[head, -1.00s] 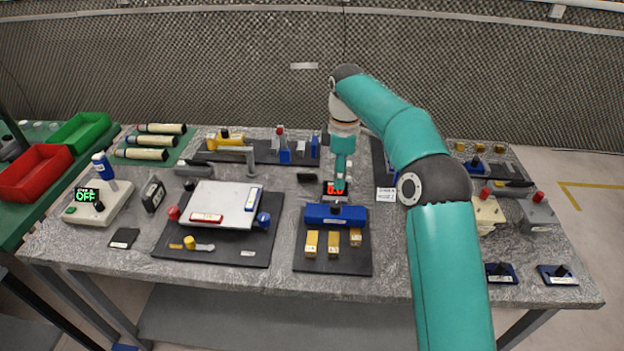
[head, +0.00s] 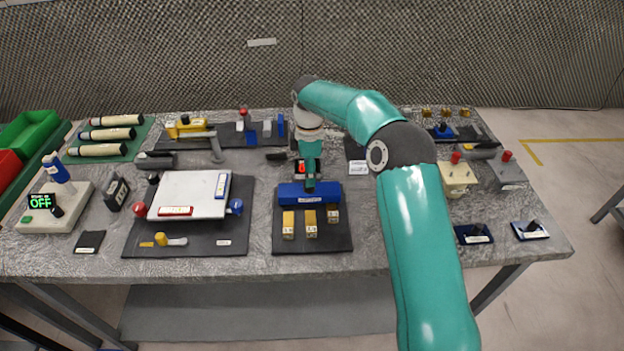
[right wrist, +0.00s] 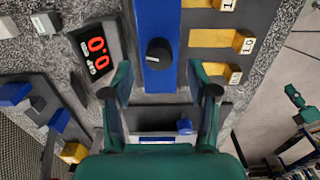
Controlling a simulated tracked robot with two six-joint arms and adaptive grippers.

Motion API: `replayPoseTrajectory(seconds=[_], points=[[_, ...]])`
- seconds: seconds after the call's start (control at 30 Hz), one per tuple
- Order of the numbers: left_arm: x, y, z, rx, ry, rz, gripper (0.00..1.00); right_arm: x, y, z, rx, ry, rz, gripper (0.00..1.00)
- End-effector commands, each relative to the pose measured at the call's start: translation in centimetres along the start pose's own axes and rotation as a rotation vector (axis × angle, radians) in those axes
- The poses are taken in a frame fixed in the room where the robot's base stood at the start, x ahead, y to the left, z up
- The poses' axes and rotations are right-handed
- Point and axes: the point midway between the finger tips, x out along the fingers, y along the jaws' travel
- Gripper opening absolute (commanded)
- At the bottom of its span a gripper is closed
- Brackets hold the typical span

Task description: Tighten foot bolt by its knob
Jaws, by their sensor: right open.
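My right gripper (head: 309,183) points down over the blue bar (head: 291,194) of the middle fixture. In the right wrist view its two fingers (right wrist: 160,76) are apart, with nothing between them. A round black knob (right wrist: 159,53) stands on the blue bar (right wrist: 157,15), just ahead of the gap between the fingertips. I see no contact with the knob. In the head view the gripper largely hides this knob. No label that I can read names the foot bolt. My left gripper is out of view.
A small display (right wrist: 97,46) reading 0.0 in red lies beside the bar. Labelled brass blocks (head: 310,226) stick out in front of it. A white plate (head: 190,192) with coloured knobs is at left. A box (head: 54,203) showing OFF stands further left.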

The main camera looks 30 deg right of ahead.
Motion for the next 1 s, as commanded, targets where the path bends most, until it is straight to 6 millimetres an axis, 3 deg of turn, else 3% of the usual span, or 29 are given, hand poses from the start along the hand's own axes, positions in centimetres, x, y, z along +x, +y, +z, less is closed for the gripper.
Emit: replayPoseTrajectory(seconds=[0.1,0.3,0.63,0.97,1.0], points=[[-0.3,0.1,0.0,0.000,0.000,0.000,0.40,1.8,-0.1,0.0,0.000,-0.001,-0.003,0.59],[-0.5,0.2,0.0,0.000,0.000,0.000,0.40,3.5,0.0,0.0,-0.001,-0.001,-0.001,0.59],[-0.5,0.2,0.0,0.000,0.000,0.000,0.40,3.8,0.0,0.0,-0.001,0.000,0.001,0.59],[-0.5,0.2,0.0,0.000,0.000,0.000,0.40,3.7,-0.1,0.0,-0.001,0.000,-0.001,0.04],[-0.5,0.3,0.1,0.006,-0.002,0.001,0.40,3.8,0.5,1.1,0.007,-0.001,0.000,0.00]])
